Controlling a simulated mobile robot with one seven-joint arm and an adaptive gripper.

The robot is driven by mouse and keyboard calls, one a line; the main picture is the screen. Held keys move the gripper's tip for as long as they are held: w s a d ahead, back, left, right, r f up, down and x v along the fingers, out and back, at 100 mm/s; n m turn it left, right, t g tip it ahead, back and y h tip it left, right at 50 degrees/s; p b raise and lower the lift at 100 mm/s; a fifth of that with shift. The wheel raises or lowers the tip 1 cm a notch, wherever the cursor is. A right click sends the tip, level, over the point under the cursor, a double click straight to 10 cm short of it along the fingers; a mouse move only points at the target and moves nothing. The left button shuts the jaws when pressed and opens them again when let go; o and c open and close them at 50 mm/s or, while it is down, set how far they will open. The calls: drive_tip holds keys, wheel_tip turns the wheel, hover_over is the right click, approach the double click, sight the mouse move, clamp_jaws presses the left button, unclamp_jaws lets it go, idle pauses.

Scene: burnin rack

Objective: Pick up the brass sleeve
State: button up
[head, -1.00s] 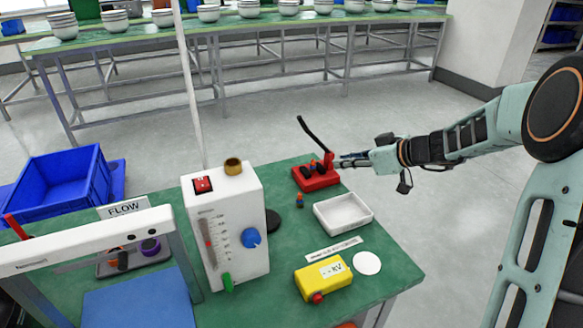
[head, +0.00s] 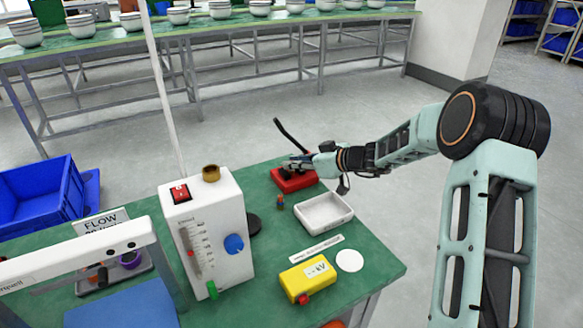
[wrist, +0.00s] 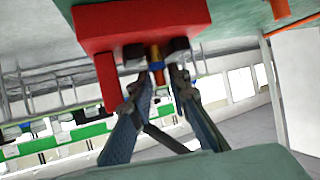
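A brass-coloured sleeve (head: 211,173) stands on top of the white flow meter (head: 190,210) in the head view. My gripper (head: 293,161) is well to the right of it and farther back, at the red fixture with a black lever (head: 296,181). In the wrist view the two fingers of my gripper (wrist: 158,92) are apart. A small blue and orange piece (wrist: 157,68) shows in the gap between them, in front of the red fixture (wrist: 150,25). I cannot tell whether the fingers touch it. The brass sleeve does not show in the wrist view.
A small multicoloured piece (head: 280,202), a white tray (head: 325,213), a yellow meter (head: 307,279) and a white disc (head: 349,260) stand on the green bench (head: 375,266). A thin pole (head: 160,80) rises behind the flow meter. A blue bin (head: 35,198) is at left.

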drive_tip(key=shift+w+a+f, duration=0.25)
drive_tip(key=shift+w+a, duration=0.05)
drive_tip(key=shift+a, duration=0.15)
clamp_jaws()
drive_tip(key=shift+r, duration=0.1)
